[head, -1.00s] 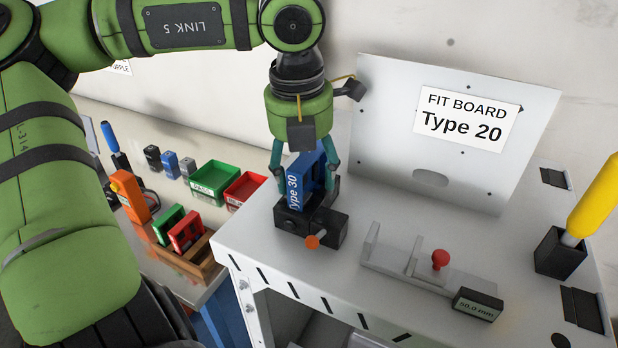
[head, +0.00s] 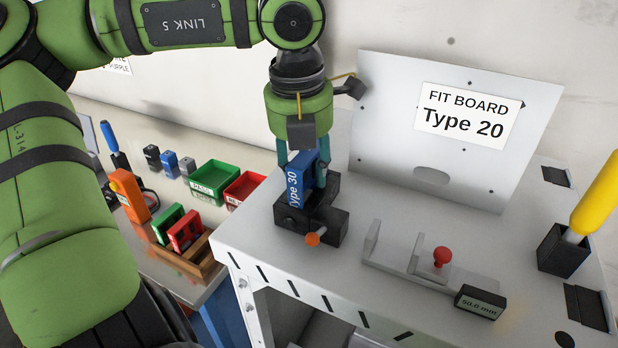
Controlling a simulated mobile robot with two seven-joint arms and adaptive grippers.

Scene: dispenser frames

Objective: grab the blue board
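The blue board (head: 297,186), marked "Type 30", stands upright in a black clamp fixture (head: 324,219) with an orange-tipped lever, near the left edge of the white bench. My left gripper (head: 303,165) comes down from above, with one teal finger against each side of the board. It looks shut on the board, whose upper part is partly hidden by the gripper. The board's lower end is hidden in the fixture. My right gripper is not in view.
A white panel (head: 400,125) reading "FIT BOARD Type 20" stands behind. A gauge with a red knob (head: 441,256) sits in front, and a yellow-handled tool (head: 598,195) at right. The left table holds a wooden rack (head: 190,264) with red and green boards, plus green (head: 215,177) and red trays.

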